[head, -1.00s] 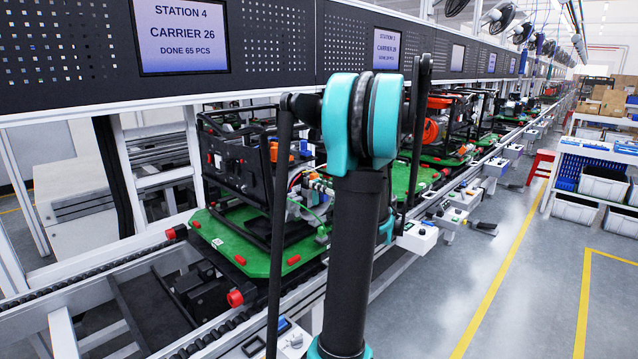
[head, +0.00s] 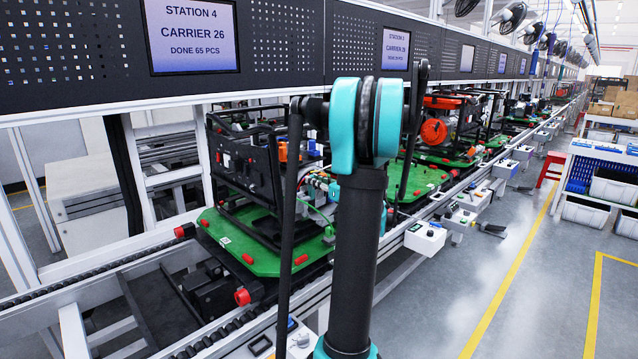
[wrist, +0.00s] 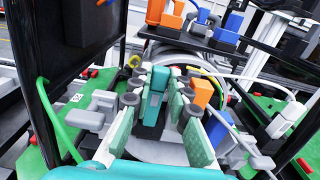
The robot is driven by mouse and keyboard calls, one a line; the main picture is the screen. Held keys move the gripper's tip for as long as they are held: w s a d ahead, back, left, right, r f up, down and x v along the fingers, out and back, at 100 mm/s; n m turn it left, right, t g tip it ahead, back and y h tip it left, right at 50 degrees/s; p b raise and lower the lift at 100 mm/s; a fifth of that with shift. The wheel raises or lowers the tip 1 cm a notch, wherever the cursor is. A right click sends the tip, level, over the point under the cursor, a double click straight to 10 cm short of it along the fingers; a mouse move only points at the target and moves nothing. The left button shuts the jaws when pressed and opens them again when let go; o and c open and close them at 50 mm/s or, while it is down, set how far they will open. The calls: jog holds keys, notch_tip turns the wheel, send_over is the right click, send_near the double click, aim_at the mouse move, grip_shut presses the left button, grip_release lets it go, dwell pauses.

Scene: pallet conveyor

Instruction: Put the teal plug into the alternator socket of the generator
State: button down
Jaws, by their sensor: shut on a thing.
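In the wrist view my gripper (wrist: 158,98) has pale green finger pads, shut on the teal plug (wrist: 154,96). The plug is a narrow teal block, seen mostly from behind between the fingers. The generator (head: 238,165) stands in a black tube frame on a green pallet (head: 268,262) in the head view. In the wrist view, grey housings and coloured connectors of the generator surround the fingers. I cannot make out the alternator socket, nor whether the plug touches it. In the head view my arm hides the gripper and the plug.
An orange connector (wrist: 202,92) and a blue connector (wrist: 221,127) sit close right of the fingers. A dark panel (wrist: 88,60) and a green cable (wrist: 58,120) lie to the left. White cables cross at the right. The aisle floor (head: 540,250) is clear.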

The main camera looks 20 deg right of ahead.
aim_at(313, 190)
jog(key=shift+x, duration=1.65)
jog(key=shift+a+f, duration=0.1)
jog(key=shift+f, duration=1.8)
jog(key=shift+f, duration=0.15)
jog(key=c, duration=1.4)
grip_release()
jog(key=shift+w, duration=0.1)
jog(key=shift+o, duration=0.2)
jog(key=shift+v, duration=4)
